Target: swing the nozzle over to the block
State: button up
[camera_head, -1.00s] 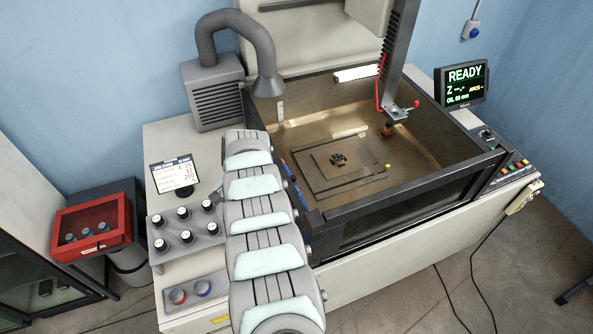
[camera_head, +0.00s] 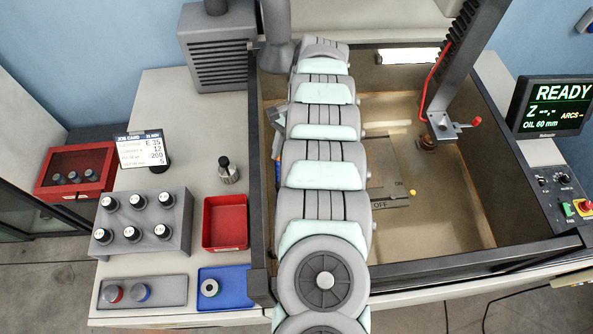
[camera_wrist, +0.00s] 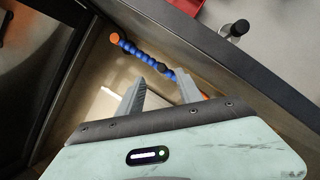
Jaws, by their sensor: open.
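The nozzle is a blue segmented hose (camera_wrist: 127,47) with an orange end at upper left, seen in the wrist view beside the tank wall. Another bit of orange shows by the right finger. My gripper (camera_wrist: 163,82) is open, with its two grey fingers pointing toward the middle of the hose. The hose runs across between the fingertips; I cannot tell whether they touch it. In the head view my arm hides the block and most of the gripper. Part of the plate marked OFF (camera_head: 392,199) shows right of my arm.
The tank's dark front rim (camera_head: 470,262) and left wall surround the work area. An electrode holder (camera_head: 438,125) with a red knob hangs at the right. A red tray (camera_head: 225,222), a blue tray (camera_head: 232,304) and a knob rack (camera_head: 143,222) stand left of the tank.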

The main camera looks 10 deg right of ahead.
jog(key=b+x, duration=0.1)
jog(key=x, duration=0.3)
jog(key=b+x, duration=0.1)
jog(key=x, duration=0.3)
jog(key=w+d+b+x, duration=0.1)
jog(key=x, duration=0.2)
jog(key=shift+f, duration=0.7)
jog(key=shift+c, duration=0.3)
grip_shut()
dwell(0.3)
